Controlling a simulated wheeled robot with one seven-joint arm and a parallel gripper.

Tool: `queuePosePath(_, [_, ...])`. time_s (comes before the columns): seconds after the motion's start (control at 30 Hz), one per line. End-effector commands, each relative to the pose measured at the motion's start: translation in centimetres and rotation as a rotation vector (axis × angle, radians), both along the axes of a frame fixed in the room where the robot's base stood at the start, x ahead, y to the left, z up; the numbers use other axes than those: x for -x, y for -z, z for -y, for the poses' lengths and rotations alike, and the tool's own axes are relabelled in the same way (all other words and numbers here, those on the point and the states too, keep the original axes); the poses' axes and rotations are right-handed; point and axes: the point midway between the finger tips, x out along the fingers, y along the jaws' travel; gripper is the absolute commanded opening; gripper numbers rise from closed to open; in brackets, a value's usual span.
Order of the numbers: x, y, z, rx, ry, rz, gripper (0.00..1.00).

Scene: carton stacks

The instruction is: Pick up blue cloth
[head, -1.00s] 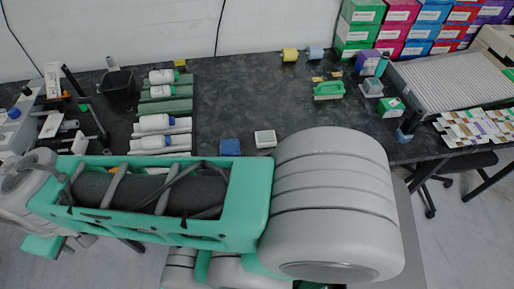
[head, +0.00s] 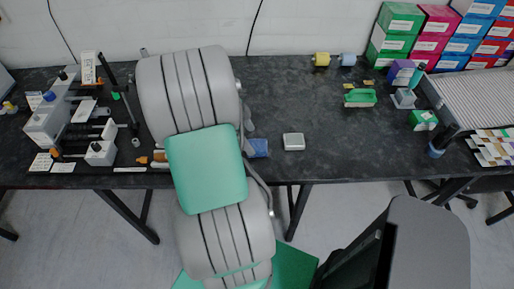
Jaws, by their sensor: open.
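A small flat dark-blue piece (head: 258,148), which looks like the blue cloth, lies near the front edge of the black table (head: 310,110). My arm hides part of its left side. I cannot make out its folds or texture. My grey and green arm stands large in the middle left of the view, over the table's front edge. Its end is turned away behind the links, and I cannot make out my gripper's fingers. Some thin grey parts of my arm show just above and left of the blue piece.
A small pale box (head: 293,141) lies just right of the blue piece. Carton stacks (head: 398,20) fill the back right. Instruments (head: 50,120) crowd the left. The table's middle is clear.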

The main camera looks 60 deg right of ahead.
Motion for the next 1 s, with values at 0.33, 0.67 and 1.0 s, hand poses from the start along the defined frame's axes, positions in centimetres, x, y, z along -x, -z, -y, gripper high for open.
queuePosePath(0.33, [1.8,4.4,1.2,0.000,-0.006,0.002,0.80])
queuePosePath(0.67, [1.7,4.5,1.2,0.000,-0.007,0.003,0.69])
queuePosePath(1.0, [1.7,4.5,1.2,0.000,-0.007,0.003,0.42])
